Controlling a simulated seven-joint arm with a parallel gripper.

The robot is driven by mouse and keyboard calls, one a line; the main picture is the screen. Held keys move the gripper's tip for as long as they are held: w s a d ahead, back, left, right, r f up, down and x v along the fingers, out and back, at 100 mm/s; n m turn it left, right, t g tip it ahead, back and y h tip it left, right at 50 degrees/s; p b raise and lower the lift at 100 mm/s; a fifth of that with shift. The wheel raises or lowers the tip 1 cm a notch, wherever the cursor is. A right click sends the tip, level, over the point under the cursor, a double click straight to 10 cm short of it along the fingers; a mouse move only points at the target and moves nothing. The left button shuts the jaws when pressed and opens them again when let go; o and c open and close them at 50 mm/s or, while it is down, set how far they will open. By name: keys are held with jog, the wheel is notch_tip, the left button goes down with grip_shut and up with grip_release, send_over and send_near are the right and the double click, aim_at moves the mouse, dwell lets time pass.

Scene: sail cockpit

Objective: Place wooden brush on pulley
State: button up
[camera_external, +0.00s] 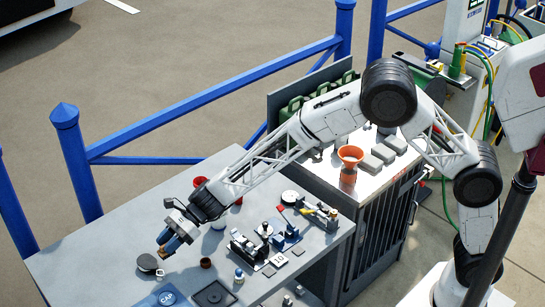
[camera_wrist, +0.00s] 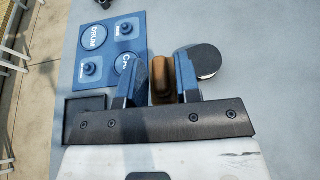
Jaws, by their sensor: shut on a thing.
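My gripper (camera_external: 172,243) reaches down over the left part of the grey table. In the wrist view, its two blue fingers (camera_wrist: 163,78) are shut on the brown wooden brush (camera_wrist: 164,88). The brush is partly hidden by the fingers. A round dark disc with a pale side (camera_external: 147,262), perhaps the pulley, sits on the table just beside my gripper. It also shows in the wrist view (camera_wrist: 207,61), right of the fingers and apart from the brush. I cannot tell the exact height of the brush above the table.
A blue panel (camera_wrist: 122,34) with round labels lies left of the fingers, beside a dark square tray (camera_external: 214,296). Winch-like fittings (camera_external: 262,243) crowd the table to the right. Red cups (camera_external: 200,181) stand behind my gripper. The table's left end is clear.

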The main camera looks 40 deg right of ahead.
jog(key=shift+w+a+f, duration=0.15)
jog(key=shift+w+a, duration=1.05)
jog(key=shift+w, duration=0.1)
jog(key=shift+w+a+f, duration=0.1)
jog(key=shift+w+a, duration=1.1)
jog(key=shift+w, duration=0.05)
jog(key=shift+f, duration=1.75)
jog(key=shift+f, duration=0.2)
jog(key=o, duration=0.9)
